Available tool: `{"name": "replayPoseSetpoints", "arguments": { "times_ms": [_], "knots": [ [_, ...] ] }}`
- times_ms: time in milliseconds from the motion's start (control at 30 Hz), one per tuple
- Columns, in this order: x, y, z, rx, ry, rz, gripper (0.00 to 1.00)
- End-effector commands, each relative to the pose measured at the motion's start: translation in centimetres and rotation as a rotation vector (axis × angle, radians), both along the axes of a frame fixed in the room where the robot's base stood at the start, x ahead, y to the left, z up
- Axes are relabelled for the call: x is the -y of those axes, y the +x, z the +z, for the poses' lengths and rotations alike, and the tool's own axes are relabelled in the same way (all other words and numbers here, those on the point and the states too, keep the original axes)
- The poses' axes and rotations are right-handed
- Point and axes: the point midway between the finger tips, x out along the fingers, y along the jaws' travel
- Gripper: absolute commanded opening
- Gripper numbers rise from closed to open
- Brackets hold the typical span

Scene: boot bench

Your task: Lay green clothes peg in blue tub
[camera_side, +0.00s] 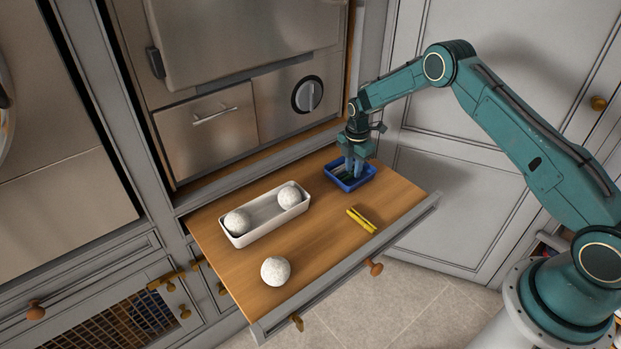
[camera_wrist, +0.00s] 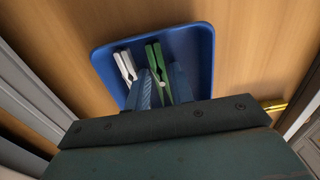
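The blue tub (camera_wrist: 206,68) fills the middle of the wrist view and sits on the wooden drawer top; it also shows in the side view (camera_side: 368,177). The green clothes peg (camera_wrist: 155,56) lies inside the tub, partly hidden by my fingers. A white peg (camera_wrist: 125,66) lies to its left in the tub. My gripper (camera_wrist: 162,75) points down into the tub with a finger on each side of the green peg. The fingers stand apart and appear not to pinch it. In the side view my gripper (camera_side: 354,172) reaches inside the tub's walls.
A yellow peg (camera_side: 361,220) lies on the wooden surface in front of the tub. A white tray (camera_side: 265,220) holds two white balls, and another white ball (camera_side: 275,270) lies in front of it. The steel appliance (camera_side: 210,125) stands behind the surface.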

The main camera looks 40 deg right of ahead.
Motion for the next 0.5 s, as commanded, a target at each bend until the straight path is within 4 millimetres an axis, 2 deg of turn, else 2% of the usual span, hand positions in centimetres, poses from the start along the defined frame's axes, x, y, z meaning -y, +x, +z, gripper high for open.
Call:
{"name": "replayPoseSetpoints", "arguments": {
  "times_ms": [333,500],
  "knots": [
    [0.0,0.0,0.2,0.001,0.0,0.0,0.23],
    [0.0,0.1,1.1,0.002,0.0,0.0,0.23]
  ]
}}
